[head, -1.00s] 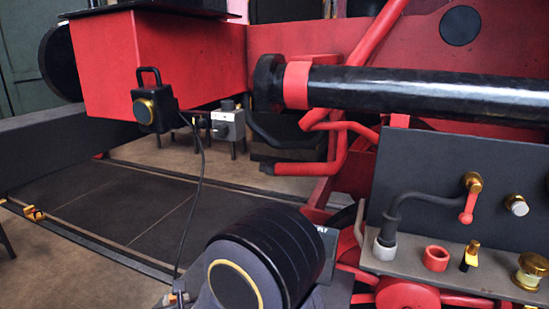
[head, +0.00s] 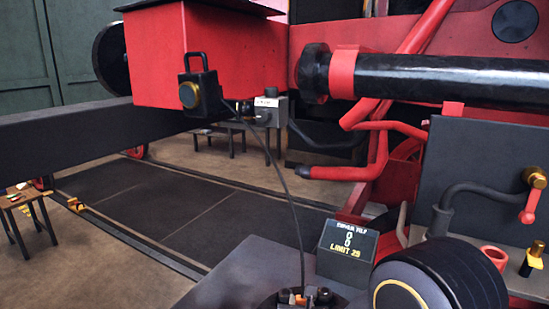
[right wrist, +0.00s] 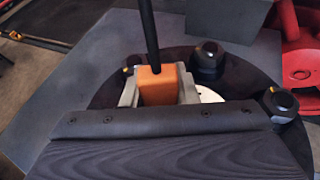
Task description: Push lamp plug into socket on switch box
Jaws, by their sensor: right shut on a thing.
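A black lamp (head: 190,95) with a yellow-rimmed lens hangs on the front of the red box. Its thin black cable (head: 291,200) runs down to the orange lamp plug (right wrist: 158,84). My right gripper (head: 300,298) is low in the head view, its grey fingers shut on the plug; it also shows in the right wrist view (right wrist: 157,90). The cable rises from the plug's top; its lower end is hidden. The grey switch box (head: 268,112) with a dark knob stands behind the lamp, well away from the plug. Its socket is too small to make out. My left gripper is not in view.
A dark flat surface (head: 240,275) carries a small display (head: 346,250) reading LIMIT 25. A thick dark beam (head: 70,145) crosses at left. Red pipes (head: 375,150) and a black cylinder (head: 430,80) fill the right. A small wooden table (head: 25,198) stands far left.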

